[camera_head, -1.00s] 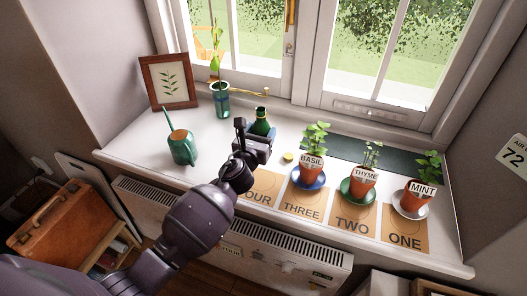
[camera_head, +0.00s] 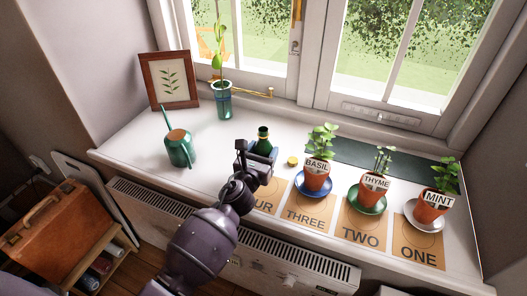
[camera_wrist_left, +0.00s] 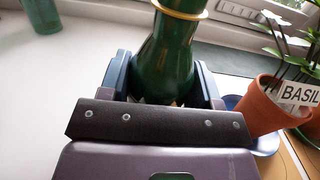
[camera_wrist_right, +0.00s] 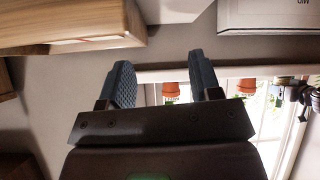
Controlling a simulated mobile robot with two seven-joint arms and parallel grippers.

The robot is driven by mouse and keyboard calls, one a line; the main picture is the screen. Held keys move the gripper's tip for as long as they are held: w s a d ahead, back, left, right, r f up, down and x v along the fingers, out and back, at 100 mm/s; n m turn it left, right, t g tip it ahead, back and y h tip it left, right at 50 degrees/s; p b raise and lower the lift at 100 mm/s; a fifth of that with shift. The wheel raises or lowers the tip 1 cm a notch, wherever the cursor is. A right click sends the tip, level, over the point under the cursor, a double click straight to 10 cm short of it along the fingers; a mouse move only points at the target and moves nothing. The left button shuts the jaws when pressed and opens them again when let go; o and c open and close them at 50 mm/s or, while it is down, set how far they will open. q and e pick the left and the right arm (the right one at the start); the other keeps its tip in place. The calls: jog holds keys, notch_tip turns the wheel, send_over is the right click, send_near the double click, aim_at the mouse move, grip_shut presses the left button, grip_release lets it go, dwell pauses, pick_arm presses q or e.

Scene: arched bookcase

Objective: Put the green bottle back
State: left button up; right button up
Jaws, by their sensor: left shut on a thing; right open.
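The green bottle (camera_head: 264,146) stands upright on the white windowsill (camera_head: 140,130), left of the basil pot. My left gripper (camera_head: 257,155) is shut on the green bottle; in the left wrist view the bottle (camera_wrist_left: 170,60) sits between the two blue fingers (camera_wrist_left: 163,88). I cannot tell whether its base touches the sill. The number cards run along the front of the sill; the one marked FOUR is partly hidden by my gripper. My right gripper (camera_wrist_right: 160,85) is open and empty in the right wrist view, away from the sill; it is not seen in the head view.
Basil (camera_head: 316,178), thyme (camera_head: 373,189) and mint (camera_head: 431,206) pots stand to the right on saucers. A yellow cap-like piece (camera_head: 292,161) lies beside the bottle. A green watering can (camera_head: 180,149), a glass with a plant (camera_head: 222,100) and a picture frame (camera_head: 169,80) stand left. The sill between is clear.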

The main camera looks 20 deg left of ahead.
pick_arm(q)
jog(key=shift+f+b, duration=0.35)
jog(key=shift+f, duration=0.2)
pick_arm(e)
jog(key=shift+s+f, duration=0.25)
jog(key=shift+f, duration=0.35)
pick_arm(q)
jog(key=o, duration=1.1)
pick_arm(e)
jog(key=shift+w, duration=0.1)
pick_arm(q)
jog(key=shift+r, duration=0.1)
pick_arm(e)
jog(key=shift+r, duration=0.1)
